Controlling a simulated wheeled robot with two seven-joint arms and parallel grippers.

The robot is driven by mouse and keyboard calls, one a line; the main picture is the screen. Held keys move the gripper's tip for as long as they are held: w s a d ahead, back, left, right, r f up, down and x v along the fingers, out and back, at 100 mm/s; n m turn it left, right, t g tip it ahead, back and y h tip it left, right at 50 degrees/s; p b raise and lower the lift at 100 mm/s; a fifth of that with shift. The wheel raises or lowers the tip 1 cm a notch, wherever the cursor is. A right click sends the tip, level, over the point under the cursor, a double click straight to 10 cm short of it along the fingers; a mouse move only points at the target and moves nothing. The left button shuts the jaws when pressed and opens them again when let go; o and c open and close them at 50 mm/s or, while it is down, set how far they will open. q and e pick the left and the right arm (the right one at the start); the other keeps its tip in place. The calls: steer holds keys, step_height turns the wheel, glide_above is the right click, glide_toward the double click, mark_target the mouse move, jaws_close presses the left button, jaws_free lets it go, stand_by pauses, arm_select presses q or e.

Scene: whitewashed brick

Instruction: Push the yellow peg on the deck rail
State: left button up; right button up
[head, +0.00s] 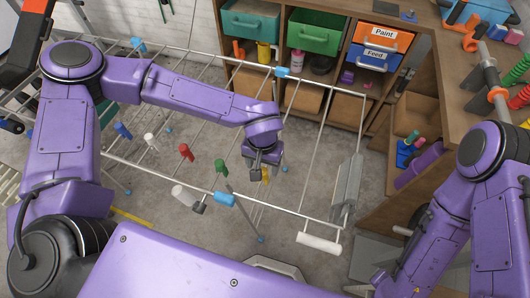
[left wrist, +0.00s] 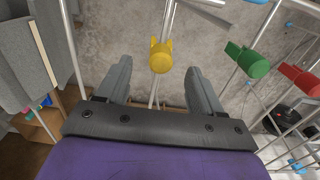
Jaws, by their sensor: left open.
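The yellow peg (left wrist: 160,56) shows in the left wrist view between and slightly beyond the two fingers. In the head view only a small part of the yellow peg (head: 266,174) shows beside my left gripper (head: 257,172), which hides the rest. My left gripper, also in the left wrist view (left wrist: 158,70), is open with its fingers on either side of the peg's line. The thin metal deck rail (head: 150,168) runs across the head view. My right arm shows at the right, but its gripper is out of view.
A green peg (head: 221,167), a red peg (head: 186,152), a white peg (head: 150,140) and a blue peg (head: 122,130) stand in a row to the left. Metal bars surround them. A wooden shelf with drawers (head: 314,32) stands behind; a grey panel (head: 347,188) is at the right.

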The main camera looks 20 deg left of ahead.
arm_select(q)
step_height(320, 180, down, 7)
steer(key=shift+f, duration=0.55)
steer(key=c, duration=1.1)
steer(key=o, duration=0.4)
steer(key=c, duration=0.4)
step_height(320, 180, up, 8)
steer(key=p, duration=0.8)
steer(key=shift+f+p, duration=0.2)
steer(key=shift+p, duration=0.15)
steer(key=shift+f, duration=0.1)
